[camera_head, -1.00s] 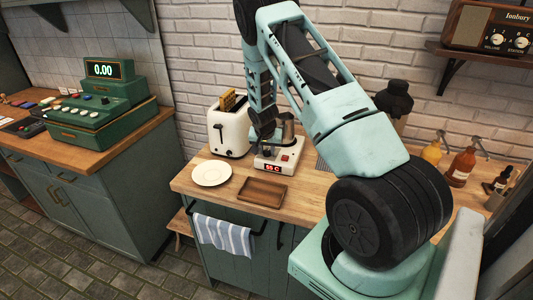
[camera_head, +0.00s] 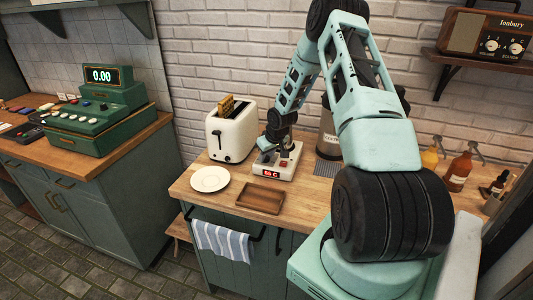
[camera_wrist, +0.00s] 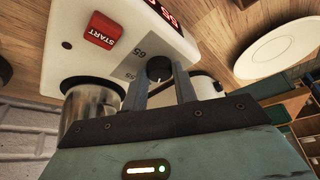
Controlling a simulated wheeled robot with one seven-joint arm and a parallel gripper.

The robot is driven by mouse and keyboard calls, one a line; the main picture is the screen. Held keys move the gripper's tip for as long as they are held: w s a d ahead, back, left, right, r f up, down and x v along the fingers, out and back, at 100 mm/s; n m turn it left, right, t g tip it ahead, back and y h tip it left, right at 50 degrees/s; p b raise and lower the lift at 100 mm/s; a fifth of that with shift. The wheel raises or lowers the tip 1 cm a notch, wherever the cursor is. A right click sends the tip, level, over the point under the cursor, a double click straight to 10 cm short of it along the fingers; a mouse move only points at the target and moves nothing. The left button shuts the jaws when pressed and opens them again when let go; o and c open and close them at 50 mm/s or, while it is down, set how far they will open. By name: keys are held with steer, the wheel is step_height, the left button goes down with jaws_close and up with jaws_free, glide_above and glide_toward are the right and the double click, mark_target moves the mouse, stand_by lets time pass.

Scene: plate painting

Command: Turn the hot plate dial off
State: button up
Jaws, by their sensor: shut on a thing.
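The white hot plate (camera_head: 288,172) stands on the wooden counter with a lit red display. In the wrist view its white face (camera_wrist: 88,20) shows a red START button (camera_wrist: 103,31) and a black dial (camera_wrist: 158,68) with a white pointer mark. The numbers 65 and 55 are printed near the dial. My gripper (camera_wrist: 160,82) has its two fingers closed around the dial, one on each side. In the head view my gripper (camera_head: 265,152) is at the left side of the hot plate, and the fingers are small there.
A metal vessel (camera_wrist: 92,108) is close beside my gripper in the wrist view. A toaster (camera_head: 231,133) with bread stands left of the hot plate. A white plate (camera_head: 210,179) and a wooden tray (camera_head: 261,195) lie in front. Bottles (camera_head: 458,171) stand at the right.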

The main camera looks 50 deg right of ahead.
steer(key=shift+n, duration=0.4)
steer(key=o, duration=1)
steer(key=shift+c, duration=0.2)
steer(key=d+b+v, duration=0.1)
steer(key=b+v, duration=0.1)
steer(key=v, duration=1.5)
steer(key=shift+a+r, duration=0.25)
steer(key=shift+a, duration=0.05)
steer(key=shift+b, duration=0.3)
